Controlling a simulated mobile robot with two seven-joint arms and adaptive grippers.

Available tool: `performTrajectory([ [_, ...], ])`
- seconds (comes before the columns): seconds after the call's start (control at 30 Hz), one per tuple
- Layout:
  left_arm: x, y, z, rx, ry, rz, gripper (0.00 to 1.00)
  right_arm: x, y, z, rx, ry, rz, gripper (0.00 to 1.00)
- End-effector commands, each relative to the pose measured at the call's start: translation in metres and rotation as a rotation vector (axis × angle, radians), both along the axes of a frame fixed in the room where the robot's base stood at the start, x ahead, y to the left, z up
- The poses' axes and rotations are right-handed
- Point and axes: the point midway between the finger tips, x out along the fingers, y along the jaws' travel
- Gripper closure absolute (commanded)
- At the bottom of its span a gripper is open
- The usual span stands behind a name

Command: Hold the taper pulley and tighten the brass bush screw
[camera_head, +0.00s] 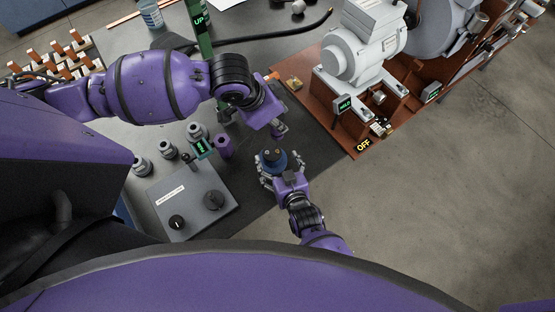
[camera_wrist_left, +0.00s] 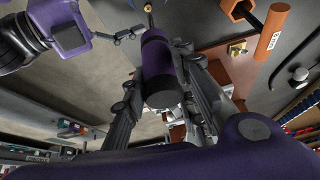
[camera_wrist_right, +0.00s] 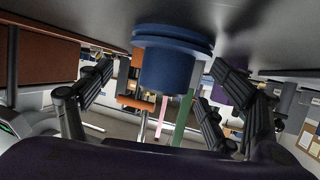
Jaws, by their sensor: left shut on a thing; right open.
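The blue taper pulley (camera_head: 274,168) stands at the dark mat's edge; it shows from close by in the right wrist view (camera_wrist_right: 172,68). Small brass-coloured bits show on its top, but I cannot make out the bush screw. My right gripper (camera_head: 270,168) is open, with its fingers on either side of the pulley; in the right wrist view the fingers look apart from it. My left gripper (camera_wrist_left: 160,65) is shut on a purple-handled tool (camera_wrist_left: 158,62) with a thin brass-coloured tip. In the head view my left gripper (camera_head: 279,128) is above and beside the pulley.
A grey control box (camera_head: 185,205) with two dark knobs stands left of the pulley. A purple holder (camera_head: 223,146) and several metal pieces stand behind it. A wooden base (camera_head: 310,100) carries a grey motor (camera_head: 362,45) at the right, with an OFF label. A black hose lies at the back.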

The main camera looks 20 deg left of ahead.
Motion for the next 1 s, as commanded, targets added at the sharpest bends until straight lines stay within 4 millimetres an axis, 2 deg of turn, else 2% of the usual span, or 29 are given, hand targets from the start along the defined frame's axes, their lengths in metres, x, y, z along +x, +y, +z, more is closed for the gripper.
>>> performTrajectory([
  [0.37, 0.0003, -0.0002, 0.0005, -0.001, -0.001, 0.000, 1.00, 0.0039, 0.0027, -0.0019, 0.000, 0.000, 0.000, 0.18],
  [0.97, 0.0003, -0.0001, 0.0004, -0.001, -0.001, 0.000, 1.00, 0.0033, 0.0016, -0.0029, -0.003, 0.002, -0.001, 0.97],
  [1.0, 0.0003, -0.0001, 0.0004, -0.001, -0.001, 0.000, 1.00, 0.0033, 0.0016, -0.0030, -0.003, 0.002, -0.001, 0.40],
])
